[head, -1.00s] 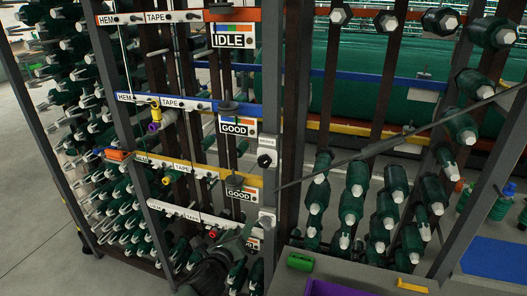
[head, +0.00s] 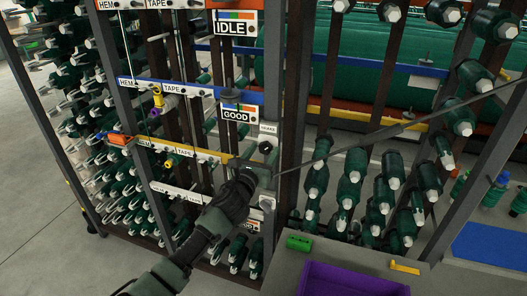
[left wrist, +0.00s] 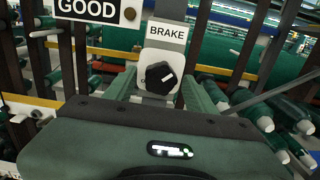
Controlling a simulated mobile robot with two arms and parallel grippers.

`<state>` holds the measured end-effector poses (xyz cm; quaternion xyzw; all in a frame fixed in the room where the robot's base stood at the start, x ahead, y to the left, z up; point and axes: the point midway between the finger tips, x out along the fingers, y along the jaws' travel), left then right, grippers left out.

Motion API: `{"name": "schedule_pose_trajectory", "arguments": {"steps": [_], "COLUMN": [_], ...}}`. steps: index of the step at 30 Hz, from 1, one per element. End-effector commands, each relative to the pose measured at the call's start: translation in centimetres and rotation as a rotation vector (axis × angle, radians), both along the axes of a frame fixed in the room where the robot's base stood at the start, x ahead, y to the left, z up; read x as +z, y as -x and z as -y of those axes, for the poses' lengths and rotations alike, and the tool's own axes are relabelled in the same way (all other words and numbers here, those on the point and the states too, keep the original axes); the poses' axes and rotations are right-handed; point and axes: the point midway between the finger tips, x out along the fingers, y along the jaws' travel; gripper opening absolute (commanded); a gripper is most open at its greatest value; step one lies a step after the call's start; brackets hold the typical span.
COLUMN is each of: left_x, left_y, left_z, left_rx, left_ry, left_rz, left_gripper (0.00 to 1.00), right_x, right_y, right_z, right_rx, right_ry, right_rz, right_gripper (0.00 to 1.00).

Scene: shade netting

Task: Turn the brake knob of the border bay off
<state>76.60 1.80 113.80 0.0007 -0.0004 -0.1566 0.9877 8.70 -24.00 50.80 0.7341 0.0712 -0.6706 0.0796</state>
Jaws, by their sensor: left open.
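A black brake knob (left wrist: 160,78) with a short white mark sits on a white plate under a "BRAKE" label (left wrist: 166,31) in the left wrist view. In the head view the same knob (head: 266,147) is on a grey post. I cannot tell its setting; the plate's lettering is partly hidden. My left gripper (head: 258,168) is open just in front of it. In the left wrist view its green fingers stand left and right of the knob, with no contact visible. A lower knob (head: 267,203) is on the same post. Which bay is the border one is not readable. My right gripper is out of view.
"GOOD" (head: 237,115) and "IDLE" (head: 228,27) signs hang left of the post. Racks of green bobbins (head: 350,180) stand to the right. A purple bin (head: 350,280) and green block (head: 299,243) are at the front. A dark diagonal bar passes right of the knob.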

Motion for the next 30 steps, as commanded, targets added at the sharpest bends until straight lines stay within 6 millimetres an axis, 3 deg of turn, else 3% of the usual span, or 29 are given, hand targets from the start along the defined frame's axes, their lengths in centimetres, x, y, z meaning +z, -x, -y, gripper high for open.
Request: {"name": "schedule_pose_trajectory", "arguments": {"steps": [9,11,15,16,30], "left_x": [0.02,0.01,-0.01,-0.01,-0.09], "left_y": [-0.29,-0.28,-0.27,-0.27,-0.25], "left_z": [0.06,0.06,0.05,0.05,0.07], "left_rx": [0.000,0.000,0.001,0.001,0.001], "left_ry": [0.001,0.001,0.001,0.001,0.108], "left_rz": [0.000,0.000,0.000,-0.001,-0.036], "left_gripper": [0.55,0.41,0.02,0.00,0.00], "right_x": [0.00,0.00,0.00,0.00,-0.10], "right_y": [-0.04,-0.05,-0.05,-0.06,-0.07], "right_z": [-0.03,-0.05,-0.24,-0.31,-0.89], "right_rx": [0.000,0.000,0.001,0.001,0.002], "right_ry": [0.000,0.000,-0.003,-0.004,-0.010], "right_rz": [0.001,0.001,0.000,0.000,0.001], "right_gripper": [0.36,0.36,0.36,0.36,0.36]}}
